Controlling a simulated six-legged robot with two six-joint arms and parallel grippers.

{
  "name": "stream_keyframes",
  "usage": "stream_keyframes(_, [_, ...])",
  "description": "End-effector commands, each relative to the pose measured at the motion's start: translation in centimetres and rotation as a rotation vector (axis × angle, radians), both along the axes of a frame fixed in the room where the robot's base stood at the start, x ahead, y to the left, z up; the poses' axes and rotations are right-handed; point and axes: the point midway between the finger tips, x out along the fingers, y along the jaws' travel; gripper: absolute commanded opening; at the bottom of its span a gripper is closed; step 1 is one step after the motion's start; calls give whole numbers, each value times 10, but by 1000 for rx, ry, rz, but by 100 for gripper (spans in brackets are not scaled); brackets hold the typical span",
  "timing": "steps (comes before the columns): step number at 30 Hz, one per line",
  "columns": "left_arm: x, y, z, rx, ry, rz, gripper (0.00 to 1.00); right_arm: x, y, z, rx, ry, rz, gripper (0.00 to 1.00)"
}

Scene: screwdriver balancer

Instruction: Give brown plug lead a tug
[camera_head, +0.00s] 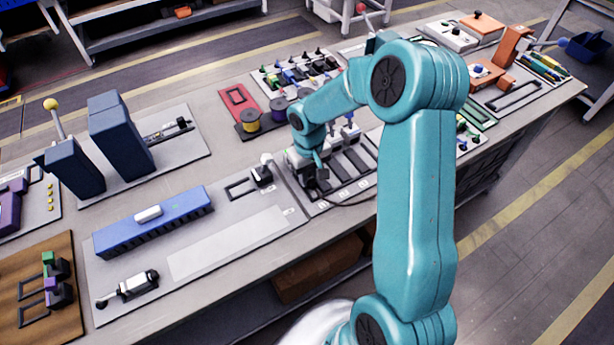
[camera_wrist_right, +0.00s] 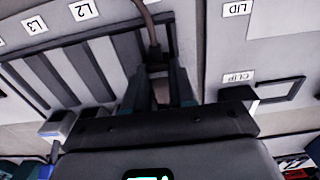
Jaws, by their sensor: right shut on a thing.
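The brown plug lead (camera_wrist_right: 153,36) shows in the wrist view as a thin brown cord. It runs down from the top edge into the space between my right gripper's fingers (camera_wrist_right: 159,88). The fingers are closed around its lower end, and the exact grip point is dark and partly hidden. In the head view my right gripper (camera_head: 319,172) is low over the near part of a slotted grey unit, and a dark lead (camera_head: 352,203) curves out beside it. My left gripper is not in view.
Grey slots marked L2 (camera_wrist_right: 84,10) and L3 (camera_wrist_right: 34,25) lie beside the gripper. A CLIP label (camera_wrist_right: 238,76) is on the other side. In the head view, a blue block (camera_head: 155,222) is at left, and yellow and purple spools (camera_head: 249,120) stand behind.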

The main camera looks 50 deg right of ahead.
Motion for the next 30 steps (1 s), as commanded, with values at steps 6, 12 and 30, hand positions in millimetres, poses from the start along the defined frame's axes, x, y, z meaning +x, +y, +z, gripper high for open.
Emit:
stream_keyframes(6, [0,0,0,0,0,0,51,-1,1,-1,2,5,0,34])
stream_keyframes(12, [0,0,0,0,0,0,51,0,0,-1,0,1,0,51])
stream_keyframes(30, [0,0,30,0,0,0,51,1,0,45,-1,-4,0,51])
